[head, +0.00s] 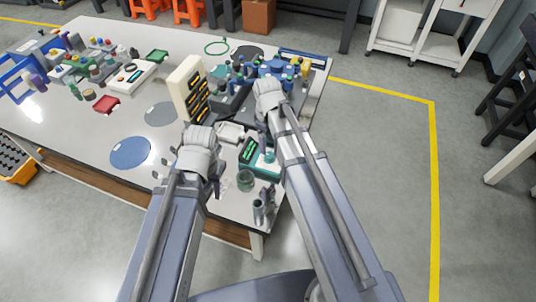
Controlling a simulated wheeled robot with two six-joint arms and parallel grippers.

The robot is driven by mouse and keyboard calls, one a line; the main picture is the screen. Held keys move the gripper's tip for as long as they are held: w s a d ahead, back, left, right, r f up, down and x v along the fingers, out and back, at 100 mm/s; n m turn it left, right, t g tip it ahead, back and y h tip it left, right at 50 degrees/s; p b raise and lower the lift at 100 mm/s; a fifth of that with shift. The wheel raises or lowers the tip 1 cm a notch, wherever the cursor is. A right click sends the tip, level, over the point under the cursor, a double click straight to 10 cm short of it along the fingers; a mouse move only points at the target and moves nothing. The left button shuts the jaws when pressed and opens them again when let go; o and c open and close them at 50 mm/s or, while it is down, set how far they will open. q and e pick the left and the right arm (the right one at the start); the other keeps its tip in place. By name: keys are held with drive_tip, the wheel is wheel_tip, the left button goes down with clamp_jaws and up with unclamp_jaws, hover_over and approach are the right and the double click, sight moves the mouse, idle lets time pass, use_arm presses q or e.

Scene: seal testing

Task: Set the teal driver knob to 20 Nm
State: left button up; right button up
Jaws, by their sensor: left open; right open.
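A teal box with a dark panel with green marks (249,151) stands near the table's right front edge, between my two arms. A small teal round part (270,155) on its right side may be the driver knob; its setting is too small to read. My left gripper (199,152) is over the table, left of the teal box. My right gripper (267,97) is farther back, beyond the box, beside a cluster of blue and dark parts. Both grippers are open; their fingertips are mostly hidden by my wrists. Neither visibly touches the box.
A greenish jar (246,181) and grey metal cylinders (259,211) stand in front of the teal box. A cream rack with dark slots (184,88) stands behind my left gripper.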

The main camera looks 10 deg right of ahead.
sight(269, 155)
use_arm(q)
wheel_tip(269, 155, down, 7)
drive_tip(key=b, duration=0.6)
drive_tip(key=shift+f+b, duration=0.15)
drive_tip(key=shift+b, duration=0.2)
use_arm(e)
wheel_tip(269, 155, down, 7)
drive_tip(key=shift+w+d+f, duration=0.1)
drive_tip(key=shift+d, duration=0.05)
clamp_jaws()
